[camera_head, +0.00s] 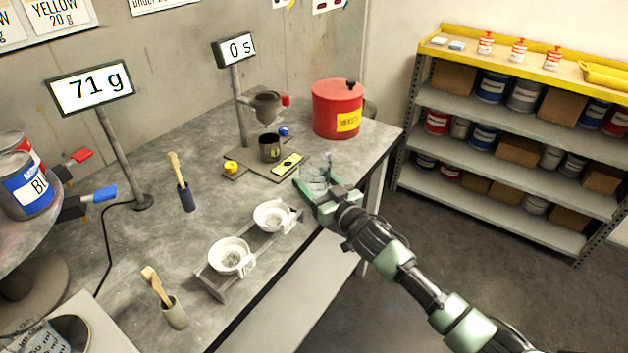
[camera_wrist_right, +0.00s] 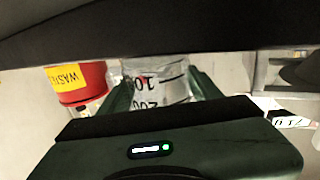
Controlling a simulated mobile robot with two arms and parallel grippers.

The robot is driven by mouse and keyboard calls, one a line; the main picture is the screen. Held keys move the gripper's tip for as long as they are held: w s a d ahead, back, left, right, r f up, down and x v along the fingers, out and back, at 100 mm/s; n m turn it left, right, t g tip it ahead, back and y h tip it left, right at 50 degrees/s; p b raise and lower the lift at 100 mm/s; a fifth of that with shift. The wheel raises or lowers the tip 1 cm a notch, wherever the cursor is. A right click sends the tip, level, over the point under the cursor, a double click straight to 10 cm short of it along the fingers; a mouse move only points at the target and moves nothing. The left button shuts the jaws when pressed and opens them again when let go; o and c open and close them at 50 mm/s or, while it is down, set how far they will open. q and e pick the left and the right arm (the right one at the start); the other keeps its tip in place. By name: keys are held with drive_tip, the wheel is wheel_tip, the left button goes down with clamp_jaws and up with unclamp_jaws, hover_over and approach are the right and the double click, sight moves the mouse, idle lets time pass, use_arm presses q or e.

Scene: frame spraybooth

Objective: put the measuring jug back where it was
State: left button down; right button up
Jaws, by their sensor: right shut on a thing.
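The clear measuring jug (camera_head: 314,178) is between the fingers of my right gripper (camera_head: 325,187), at the right edge of the grey bench. In the right wrist view the jug (camera_wrist_right: 158,84) shows black graduation marks, and the fingers of the gripper (camera_wrist_right: 163,92) stand on both sides of it. The right gripper is shut on the jug. I cannot tell whether the jug's base touches the bench top. My left gripper is not in view.
A red waste can (camera_head: 338,108) stands behind the jug. A board (camera_head: 240,172) with a dark cup (camera_head: 270,148) lies to its left. A rack with two white bowls (camera_head: 231,254) stands nearer. Shelves (camera_head: 510,130) stand at right across open floor.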

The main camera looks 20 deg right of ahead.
drive_tip(key=o, duration=1.6)
drive_tip(key=shift+c, duration=0.2)
drive_tip(key=shift+r, duration=0.2)
drive_tip(key=v, duration=1.2)
drive_tip(key=shift+b, duration=0.35)
